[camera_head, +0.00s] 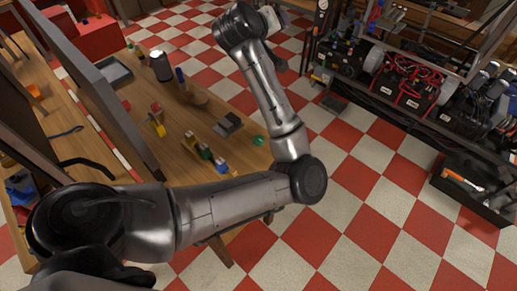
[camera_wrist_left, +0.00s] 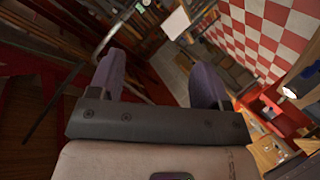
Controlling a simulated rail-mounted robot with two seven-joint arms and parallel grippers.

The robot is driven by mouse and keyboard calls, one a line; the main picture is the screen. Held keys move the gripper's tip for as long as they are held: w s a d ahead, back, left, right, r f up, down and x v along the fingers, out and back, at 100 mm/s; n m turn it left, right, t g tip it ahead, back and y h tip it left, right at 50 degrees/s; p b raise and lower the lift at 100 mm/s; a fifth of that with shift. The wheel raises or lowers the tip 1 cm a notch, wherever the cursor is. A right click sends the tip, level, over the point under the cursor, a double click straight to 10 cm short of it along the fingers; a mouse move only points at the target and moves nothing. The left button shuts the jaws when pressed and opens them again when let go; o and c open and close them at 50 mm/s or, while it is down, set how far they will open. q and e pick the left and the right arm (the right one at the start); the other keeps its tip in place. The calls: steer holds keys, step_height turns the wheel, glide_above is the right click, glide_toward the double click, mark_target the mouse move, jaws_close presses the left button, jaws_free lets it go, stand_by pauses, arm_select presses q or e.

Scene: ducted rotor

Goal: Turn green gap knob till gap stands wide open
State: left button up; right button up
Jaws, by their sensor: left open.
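A small green round thing (camera_head: 258,140) sits at the right edge of the wooden table in the head view. It is too small to tell whether it is the gap knob, and no gap can be made out. My left arm reaches past the table, and its gripper (camera_head: 275,20) is at the top of the head view, far from the green thing. In the left wrist view the left gripper (camera_wrist_left: 158,82) has its two purple fingers wide apart with nothing between them. The green thing does not show in that view. My right gripper is not in view.
The wooden table (camera_head: 160,95) holds a grey block (camera_head: 228,125), a dark cylinder (camera_head: 160,66) and several small coloured items. A rack (camera_head: 405,85) with red cables stands at upper right. An open black tray (camera_head: 465,190) is at the right.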

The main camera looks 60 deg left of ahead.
arm_select(q)
step_height(320, 180, down, 11)
steer(key=a+n+g+h+b, duration=0.1)
steer(key=a+n+g+h, duration=0.1)
steer(key=a+g+h, duration=0.1)
steer(key=n+g+h, duration=0.2)
steer(key=g+h, duration=0.2)
steer(key=g, duration=0.4)
glide_toward(258, 138)
step_height(258, 138, down, 10)
steer(key=shift+w+r+b, duration=0.15)
steer(key=shift+b, duration=1.1)
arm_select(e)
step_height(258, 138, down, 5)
arm_select(q)
steer(key=shift+c, duration=0.3)
